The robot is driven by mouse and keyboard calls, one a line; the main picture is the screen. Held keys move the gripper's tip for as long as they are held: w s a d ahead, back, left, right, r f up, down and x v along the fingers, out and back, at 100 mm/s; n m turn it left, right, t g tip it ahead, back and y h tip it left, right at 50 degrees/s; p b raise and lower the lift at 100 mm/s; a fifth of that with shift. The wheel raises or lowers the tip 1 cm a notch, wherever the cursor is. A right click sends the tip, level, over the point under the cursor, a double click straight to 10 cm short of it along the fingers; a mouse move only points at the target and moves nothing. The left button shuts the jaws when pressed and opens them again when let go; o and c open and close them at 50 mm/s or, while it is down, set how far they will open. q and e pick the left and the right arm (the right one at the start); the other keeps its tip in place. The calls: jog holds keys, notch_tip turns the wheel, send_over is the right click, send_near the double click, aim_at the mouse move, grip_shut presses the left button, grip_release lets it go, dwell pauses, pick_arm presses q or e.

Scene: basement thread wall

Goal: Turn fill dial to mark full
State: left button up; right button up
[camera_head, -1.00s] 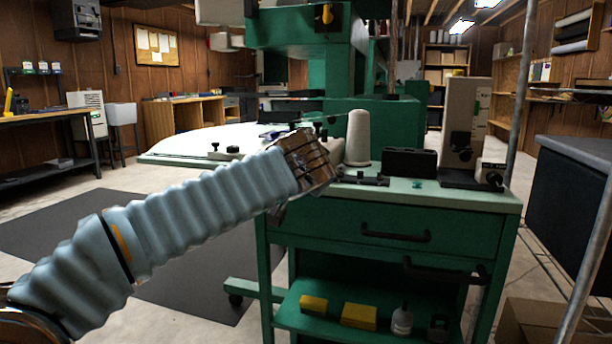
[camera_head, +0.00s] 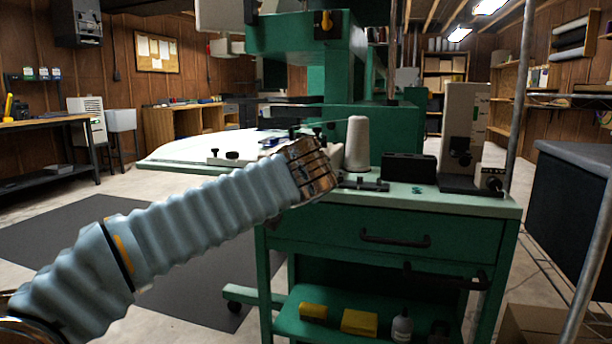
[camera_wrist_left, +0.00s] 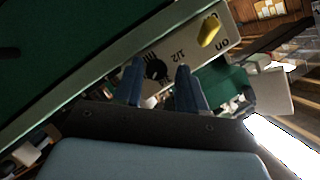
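A pale panel (camera_wrist_left: 186,48) in the left wrist view carries a black round knob (camera_wrist_left: 155,70), which I take for the fill dial. The printed marks "1/2" and "ON" are readable beside it; I cannot make out a "full" mark. My left gripper (camera_wrist_left: 160,68) is open, its two blue fingers on either side of the knob in the picture. I cannot tell whether they touch it. In the head view my left gripper (camera_head: 318,165) is at the left end of the green cabinet's top (camera_head: 430,196), and the knob is not distinguishable there. My right gripper is not in view.
A yellow knob (camera_wrist_left: 208,30) sits on the same panel. A white thread cone (camera_head: 358,145), a black box (camera_head: 409,167) and a tall pale unit (camera_head: 461,130) stand on the cabinet top. A metal pole (camera_head: 522,90) rises at the right.

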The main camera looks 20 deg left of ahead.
pick_arm(q)
jog(key=shift+d+f, duration=0.25)
jog(key=shift+d, duration=0.05)
